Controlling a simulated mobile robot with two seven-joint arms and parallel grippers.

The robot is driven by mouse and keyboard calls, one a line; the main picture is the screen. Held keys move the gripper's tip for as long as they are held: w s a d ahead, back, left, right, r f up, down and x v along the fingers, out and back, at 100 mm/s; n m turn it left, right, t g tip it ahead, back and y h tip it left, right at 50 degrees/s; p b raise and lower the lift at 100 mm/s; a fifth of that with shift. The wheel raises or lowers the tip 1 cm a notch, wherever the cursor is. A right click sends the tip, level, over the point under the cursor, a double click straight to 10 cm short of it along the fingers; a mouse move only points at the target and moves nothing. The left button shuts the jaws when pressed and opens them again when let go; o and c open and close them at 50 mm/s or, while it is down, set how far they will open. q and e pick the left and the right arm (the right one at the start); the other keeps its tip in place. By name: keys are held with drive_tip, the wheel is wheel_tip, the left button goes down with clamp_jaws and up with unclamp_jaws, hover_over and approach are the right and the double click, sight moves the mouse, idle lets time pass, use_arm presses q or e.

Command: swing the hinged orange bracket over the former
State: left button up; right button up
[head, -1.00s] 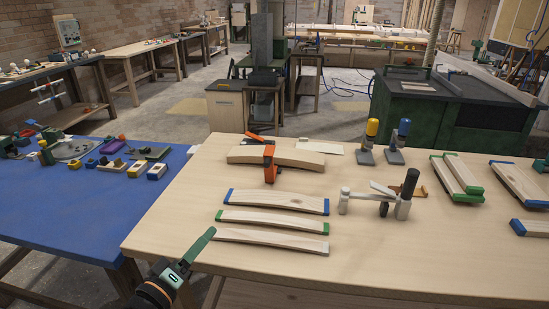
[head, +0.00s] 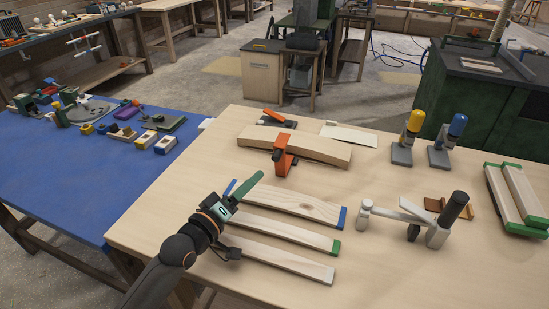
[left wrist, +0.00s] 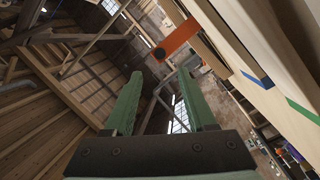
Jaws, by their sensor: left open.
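The orange bracket (head: 283,157) stands at the front edge of the former (head: 318,149), a curved pale wooden block on the table. The bracket also shows in the left wrist view (left wrist: 178,42), above and beyond the fingers. My left gripper (head: 260,174) has green fingers and is over the left ends of the wooden strips, in front of and left of the bracket, apart from it. In the left wrist view the left gripper (left wrist: 161,73) is open with nothing between its fingers. My right gripper is not in view.
Strips with blue ends (head: 297,203) and green ends (head: 285,231) and a plain strip (head: 280,261) lie in front of the former. A blue table (head: 60,190) adjoins at left.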

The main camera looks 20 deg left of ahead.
sight(274, 159)
use_arm(q)
drive_tip(key=x, duration=1)
clamp_jaws()
idle(1.3)
